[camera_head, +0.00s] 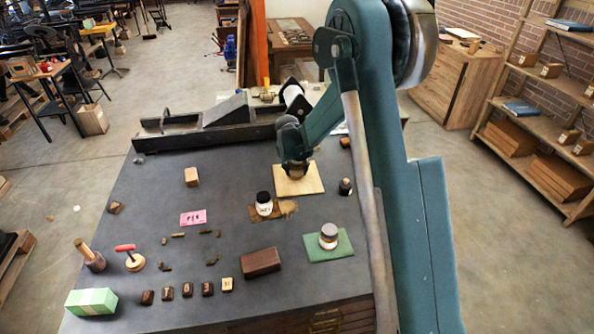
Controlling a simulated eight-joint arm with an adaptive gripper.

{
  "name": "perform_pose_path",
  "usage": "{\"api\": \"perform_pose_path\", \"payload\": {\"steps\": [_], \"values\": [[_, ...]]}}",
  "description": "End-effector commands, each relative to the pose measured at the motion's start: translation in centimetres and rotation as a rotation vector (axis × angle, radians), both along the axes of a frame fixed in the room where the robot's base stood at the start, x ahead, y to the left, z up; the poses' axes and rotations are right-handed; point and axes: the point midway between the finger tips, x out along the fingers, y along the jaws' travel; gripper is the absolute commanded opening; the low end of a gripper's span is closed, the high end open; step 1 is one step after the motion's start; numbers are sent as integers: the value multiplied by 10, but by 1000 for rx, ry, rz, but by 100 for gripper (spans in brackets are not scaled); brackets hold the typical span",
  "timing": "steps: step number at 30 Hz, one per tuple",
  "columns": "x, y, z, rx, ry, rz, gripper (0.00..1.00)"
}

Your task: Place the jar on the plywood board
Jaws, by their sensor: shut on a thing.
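The plywood board (312,184) is a pale tan square lying flat on the dark table, right of centre. My gripper (297,168) points down over the board's upper part, shut on a small brownish thing that seems to be the jar (298,174). My gripper and arm hide most of it. I cannot tell whether its base touches the board or is slightly above it.
A white, black-lidded jar (264,205) stands on a brown patch. A grey-lidded jar (328,238) stands on a green cloth (345,246). A small dark bottle (345,187) stands right of the board. A brown block (261,262) lies in front. The table's left middle has free room.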

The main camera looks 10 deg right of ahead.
Motion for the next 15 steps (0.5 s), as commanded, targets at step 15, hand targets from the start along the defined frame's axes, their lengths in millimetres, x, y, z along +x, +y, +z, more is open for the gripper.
{"api": "perform_pose_path", "payload": {"steps": [15], "values": [[0, 0, -9, 0, 0, 0, 21]]}}
